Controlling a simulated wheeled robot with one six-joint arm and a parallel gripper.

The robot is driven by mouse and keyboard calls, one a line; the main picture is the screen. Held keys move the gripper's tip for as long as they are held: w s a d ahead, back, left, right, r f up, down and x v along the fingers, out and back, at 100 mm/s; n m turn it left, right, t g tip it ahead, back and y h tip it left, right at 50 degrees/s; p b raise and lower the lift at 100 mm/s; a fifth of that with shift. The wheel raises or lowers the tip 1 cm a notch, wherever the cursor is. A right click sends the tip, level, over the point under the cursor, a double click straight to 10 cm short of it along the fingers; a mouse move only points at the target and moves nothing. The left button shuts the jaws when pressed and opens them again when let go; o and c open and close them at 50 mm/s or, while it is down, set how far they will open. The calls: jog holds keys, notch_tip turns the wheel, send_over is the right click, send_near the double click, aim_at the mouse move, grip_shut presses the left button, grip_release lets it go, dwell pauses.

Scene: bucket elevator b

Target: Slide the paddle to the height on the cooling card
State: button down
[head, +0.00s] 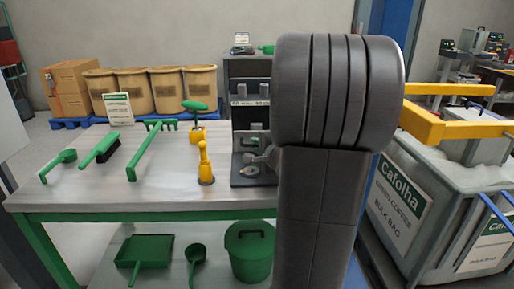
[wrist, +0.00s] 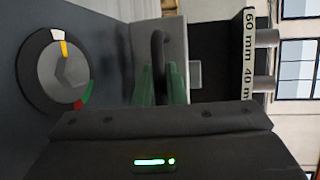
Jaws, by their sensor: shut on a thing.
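In the wrist view my gripper (wrist: 160,88) has its green fingers closed around a dark curved handle (wrist: 160,48). The handle stands against a light grey plate, which I take to be the paddle (wrist: 178,35); its full shape is hidden. A label strip reading 60 mm and 40 m… (wrist: 248,55) is right of it, beside two grey pegs. In the head view the dark upright fixture (head: 238,140) stands at the table's right, partly behind my arm, which hides my gripper. A standing card with a green header (head: 118,107) is at the table's back left; its text is unreadable.
A round dial (wrist: 52,70) with white, yellow, green and red marks is left of the handle. A grey bulk bin (head: 440,200) stands right.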

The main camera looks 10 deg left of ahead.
jog(key=c, duration=1.5)
grip_release()
jog(key=shift+s+d+r, duration=0.1)
jog(key=v, duration=1.3)
jog(key=shift+s+p, duration=0.25)
jog(key=shift+p, duration=0.1)
jog(key=shift+d, duration=0.1)
jog(key=x, duration=1.3)
jog(key=shift+w+a+b, duration=0.2)
jog(key=shift+w+b, duration=0.05)
jog(key=shift+b, duration=0.05)
jog(key=shift+w+r+p, duration=0.15)
jog(key=shift+p, duration=0.2)
jog(key=shift+r, duration=0.15)
